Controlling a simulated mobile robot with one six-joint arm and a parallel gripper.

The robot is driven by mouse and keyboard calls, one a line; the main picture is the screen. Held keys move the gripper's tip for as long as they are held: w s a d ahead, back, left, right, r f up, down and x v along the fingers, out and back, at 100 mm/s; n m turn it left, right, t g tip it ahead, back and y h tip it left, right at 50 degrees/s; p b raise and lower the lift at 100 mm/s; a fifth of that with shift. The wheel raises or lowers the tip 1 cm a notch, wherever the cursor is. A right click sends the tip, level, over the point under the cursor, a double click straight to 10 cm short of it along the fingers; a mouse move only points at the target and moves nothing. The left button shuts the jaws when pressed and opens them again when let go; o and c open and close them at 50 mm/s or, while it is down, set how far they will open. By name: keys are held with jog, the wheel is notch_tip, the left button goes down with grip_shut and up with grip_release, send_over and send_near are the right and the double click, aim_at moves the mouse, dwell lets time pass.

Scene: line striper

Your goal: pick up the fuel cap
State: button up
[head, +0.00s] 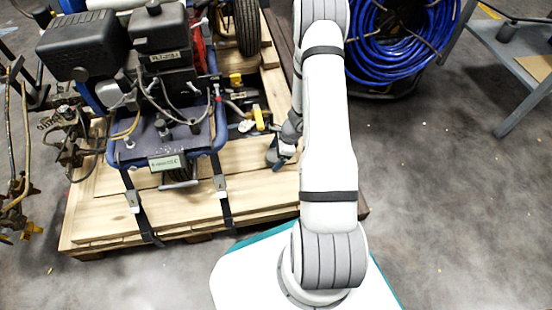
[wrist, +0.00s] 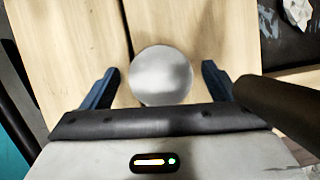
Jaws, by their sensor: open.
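A round, smooth, pale grey cap (wrist: 162,75), which I take to be the fuel cap, shows in the wrist view above the pale planks. It sits between the two blue fingers of my gripper (wrist: 160,68), with a gap on each side. The fingers are open. I cannot tell whether the cap rests on the wood or stands above it. In the head view my gripper (head: 277,153) is low over the right part of the pallet, partly behind my arm. I cannot make out the cap there.
The line striper (head: 165,70) is strapped on the wooden pallet (head: 190,210), left of my gripper. A dark cylindrical bar (wrist: 285,105) passes close to the right finger in the wrist view. A blue hose reel (head: 400,45) stands behind right.

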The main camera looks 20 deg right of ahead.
jog(key=shift+c, duration=0.3)
jog(key=c, duration=1.1)
jog(key=shift+r, duration=0.15)
